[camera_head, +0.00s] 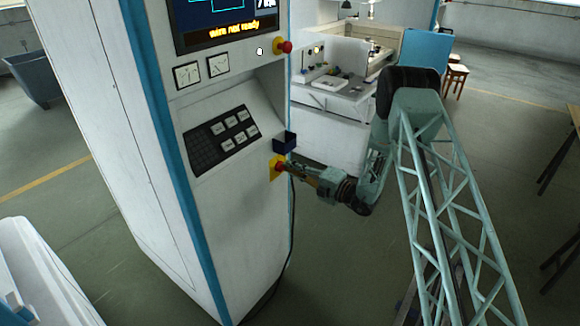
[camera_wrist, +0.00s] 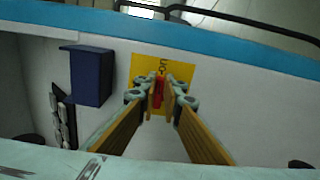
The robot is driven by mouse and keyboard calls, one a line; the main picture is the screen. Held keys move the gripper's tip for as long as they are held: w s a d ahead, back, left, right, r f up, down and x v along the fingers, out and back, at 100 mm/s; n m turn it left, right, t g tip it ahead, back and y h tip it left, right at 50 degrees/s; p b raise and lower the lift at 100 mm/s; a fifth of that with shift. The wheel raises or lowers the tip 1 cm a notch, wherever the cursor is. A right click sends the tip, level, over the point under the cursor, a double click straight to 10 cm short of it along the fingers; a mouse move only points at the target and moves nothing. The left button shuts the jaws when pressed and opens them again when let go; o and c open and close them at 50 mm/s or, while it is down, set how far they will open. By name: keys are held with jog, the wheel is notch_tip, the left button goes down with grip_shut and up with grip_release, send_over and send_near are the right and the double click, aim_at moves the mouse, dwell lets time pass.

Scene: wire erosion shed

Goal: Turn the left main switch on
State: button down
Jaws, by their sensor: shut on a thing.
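The main switch is a red handle (camera_wrist: 159,90) on a yellow plate (camera_wrist: 146,68) on the side of the white and blue machine cabinet. Black lettering, partly hidden, shows on the plate. In the head view the yellow plate (camera_head: 274,167) sits low on the cabinet's right edge. My gripper (camera_wrist: 160,96) reaches it from the right, with one finger on each side of the handle, shut on it. In the wrist view the handle lies roughly along the line of the fingers. The fingers hide part of the plate.
A dark blue box (camera_head: 284,142) juts from the cabinet just above the switch, close to my gripper. A red knob (camera_head: 284,46) is higher up beside the screen (camera_head: 225,20), which reads "wire not ready". A keypad (camera_head: 222,138) is on the sloped panel.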

jog(key=shift+m, duration=0.3)
jog(key=c, duration=2.8)
grip_release()
jog(key=shift+s+d, duration=0.1)
jog(key=shift+d, duration=0.05)
jog(key=shift+v, duration=5.85)
jog(key=shift+f, duration=0.1)
